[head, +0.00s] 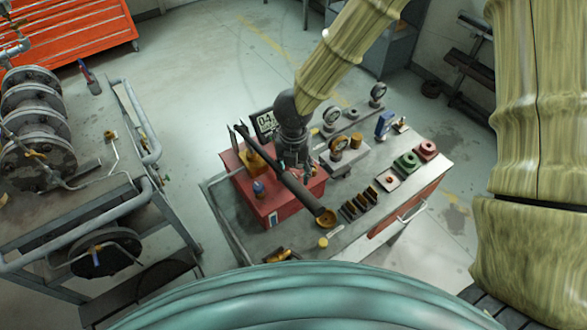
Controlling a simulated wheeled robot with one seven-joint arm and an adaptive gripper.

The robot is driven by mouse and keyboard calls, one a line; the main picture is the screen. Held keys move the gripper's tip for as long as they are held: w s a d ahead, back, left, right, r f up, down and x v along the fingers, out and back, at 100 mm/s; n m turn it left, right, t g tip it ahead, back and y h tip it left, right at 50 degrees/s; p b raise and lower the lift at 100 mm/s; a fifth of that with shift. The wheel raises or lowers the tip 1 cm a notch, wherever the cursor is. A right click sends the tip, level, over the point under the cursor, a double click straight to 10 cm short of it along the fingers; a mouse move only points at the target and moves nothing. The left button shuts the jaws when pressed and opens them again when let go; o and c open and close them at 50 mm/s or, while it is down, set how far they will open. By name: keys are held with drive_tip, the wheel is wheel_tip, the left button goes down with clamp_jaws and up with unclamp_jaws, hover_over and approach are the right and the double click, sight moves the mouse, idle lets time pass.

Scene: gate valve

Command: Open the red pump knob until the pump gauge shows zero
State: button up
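The red pump box (272,207) stands on the cart's left part, with a brass fitting (254,162) and a blue cap (259,188) on top. A digital gauge (266,122) is behind it; its display is partly covered by my wrist and too small to read surely. A long dark lever (297,188) crosses over the box towards the front right. My gripper (301,172) points down over the right side of the box. I cannot pick out the red pump knob; it may be hidden behind my gripper. Whether the fingers are open or touch anything does not show.
The cart top (345,215) also carries dial gauges (332,116), a row of dark blocks (358,203), a green flange (406,161) and a red flange (425,150). A railed metal cart (143,120) with large discs stands at left. Open floor lies between the carts.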

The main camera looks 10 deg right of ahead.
drive_tip(key=c, duration=1)
drive_tip(key=shift+r+n+p, duration=0.1)
drive_tip(key=shift+n+p, duration=0.2)
drive_tip(key=n+p, duration=0.3)
drive_tip(key=shift+r+n, duration=0.1)
drive_tip(key=shift+n, duration=0.3)
drive_tip(key=n+p, duration=0.4)
drive_tip(key=n, duration=0.3)
drive_tip(key=n+p, duration=0.1)
drive_tip(key=n, duration=0.1)
drive_tip(key=shift+f+n, duration=0.2)
drive_tip(key=shift+n, duration=0.2)
drive_tip(key=n, duration=0.5)
drive_tip(key=shift+n, duration=0.4)
